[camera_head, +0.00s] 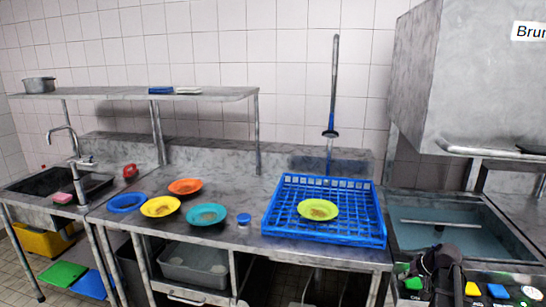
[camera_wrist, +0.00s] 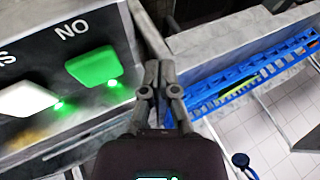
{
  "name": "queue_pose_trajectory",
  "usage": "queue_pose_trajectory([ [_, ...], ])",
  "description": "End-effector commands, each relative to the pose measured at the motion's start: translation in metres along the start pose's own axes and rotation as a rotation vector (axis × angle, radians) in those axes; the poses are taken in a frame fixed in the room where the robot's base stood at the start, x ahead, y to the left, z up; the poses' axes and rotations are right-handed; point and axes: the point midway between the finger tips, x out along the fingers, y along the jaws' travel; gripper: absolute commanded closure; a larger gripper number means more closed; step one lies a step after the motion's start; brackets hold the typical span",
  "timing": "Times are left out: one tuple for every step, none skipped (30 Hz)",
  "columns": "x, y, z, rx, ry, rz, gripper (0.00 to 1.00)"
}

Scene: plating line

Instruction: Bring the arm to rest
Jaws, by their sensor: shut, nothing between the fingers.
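My gripper (camera_wrist: 159,66) shows in the wrist view with its two dark fingers together and nothing between them. Its tips are just right of a green button (camera_wrist: 95,68) below the word NO. I cannot tell from this view whether they touch the panel. In the head view my dark arm is at the lower right, in front of the sink basin, and the fingertips are hard to make out there.
A button panel (camera_head: 450,271) with several coloured buttons lies around my arm. A blue rack (camera_head: 375,232) holds a yellow-green plate (camera_head: 317,209). Orange (camera_head: 185,186), yellow (camera_head: 160,206) and teal (camera_head: 206,215) plates stand on the counter. A grey hood (camera_head: 460,80) hangs at the upper right.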

Motion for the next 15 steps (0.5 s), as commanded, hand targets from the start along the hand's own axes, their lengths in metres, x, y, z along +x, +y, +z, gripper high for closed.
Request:
queue_pose_trajectory([
  [0.005,-0.018,0.013,-0.014,-0.029,0.009,1.00],
  [0.009,-0.026,0.019,-0.021,-0.045,0.015,1.00],
  [0.013,-0.037,0.026,-0.029,-0.066,0.026,1.00],
  [0.015,-0.045,0.032,-0.035,-0.082,0.033,1.00],
  [0.018,-0.053,0.038,-0.043,-0.098,0.041,1.00],
  [0.021,-0.063,0.046,-0.050,-0.118,0.052,1.00],
  [0.024,-0.070,0.053,-0.057,-0.133,0.060,1.00],
  [0.026,-0.077,0.059,-0.064,-0.147,0.069,1.00],
  [0.029,-0.087,0.067,-0.073,-0.167,0.081,1.00],
  [0.030,-0.093,0.074,-0.079,-0.181,0.091,1.00],
  [0.032,-0.101,0.080,-0.087,-0.195,0.100,1.00],
  [0.034,-0.109,0.089,-0.095,-0.212,0.114,1.00],
  [0.036,-0.116,0.095,-0.102,-0.225,0.123,1.00],
  [0.037,-0.122,0.102,-0.109,-0.238,0.134,1.00],
  [0.038,-0.130,0.111,-0.118,-0.256,0.148,1.00],
])
